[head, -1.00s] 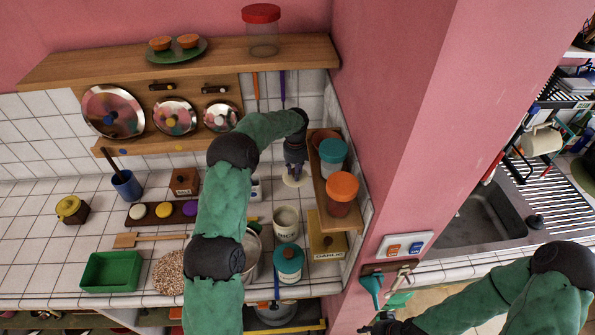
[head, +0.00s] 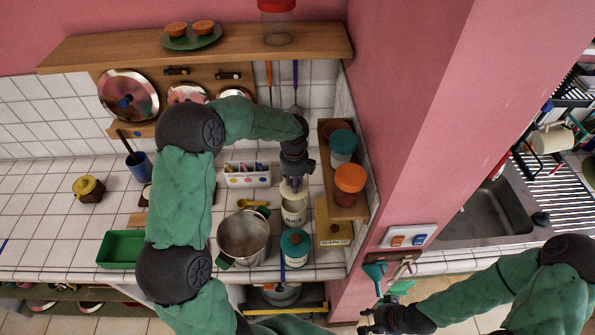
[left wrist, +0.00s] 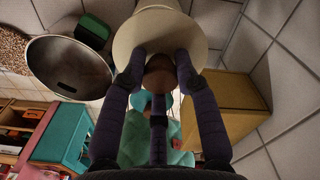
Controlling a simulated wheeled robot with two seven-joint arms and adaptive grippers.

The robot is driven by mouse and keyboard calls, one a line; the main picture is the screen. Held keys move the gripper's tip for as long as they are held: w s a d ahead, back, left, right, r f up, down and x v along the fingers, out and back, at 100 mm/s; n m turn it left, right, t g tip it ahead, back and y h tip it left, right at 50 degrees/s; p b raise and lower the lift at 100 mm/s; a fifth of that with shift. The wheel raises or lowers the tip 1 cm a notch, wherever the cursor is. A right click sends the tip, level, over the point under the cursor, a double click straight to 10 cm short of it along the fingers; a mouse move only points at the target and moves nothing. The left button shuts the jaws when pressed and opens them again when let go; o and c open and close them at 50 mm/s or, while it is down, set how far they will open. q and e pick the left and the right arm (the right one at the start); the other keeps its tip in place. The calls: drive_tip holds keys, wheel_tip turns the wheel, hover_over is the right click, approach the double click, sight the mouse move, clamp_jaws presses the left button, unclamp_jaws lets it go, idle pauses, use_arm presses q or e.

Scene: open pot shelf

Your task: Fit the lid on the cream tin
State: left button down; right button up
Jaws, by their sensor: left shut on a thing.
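The cream tin (head: 294,214) with dark lettering stands on the white tiled counter, near the wooden side shelf. My left gripper (head: 293,176) points down above it and is shut on the brown knob (left wrist: 160,75) of the cream lid (head: 291,189). The lid also shows as a large pale disc in the left wrist view (left wrist: 160,32). It is right over the tin's mouth and hides part of it. I cannot tell whether lid and tin touch. My right gripper (head: 368,322) is low at the bottom of the head view, far from the tin; its fingers are unclear.
A steel pot (head: 243,236) stands left of the tin, a teal-lidded jar (head: 294,246) in front, and a wooden box (head: 333,226) to the right. The side shelf (head: 347,212) holds orange-lidded (head: 350,184) and teal-lidded (head: 342,147) jars. A white caddy (head: 247,176) stands behind.

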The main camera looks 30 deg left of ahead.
use_arm(q)
drive_tip(key=shift+s+d, duration=0.15)
drive_tip(key=shift+s, duration=0.4)
drive_tip(key=shift+f+b, duration=2)
drive_tip(key=shift+f, duration=1.15)
drive_tip(key=shift+f+b, duration=0.35)
drive_tip(key=c, duration=0.9)
unclamp_jaws()
drive_tip(key=shift+o, duration=0.2)
wheel_tip(320, 180, up, 12)
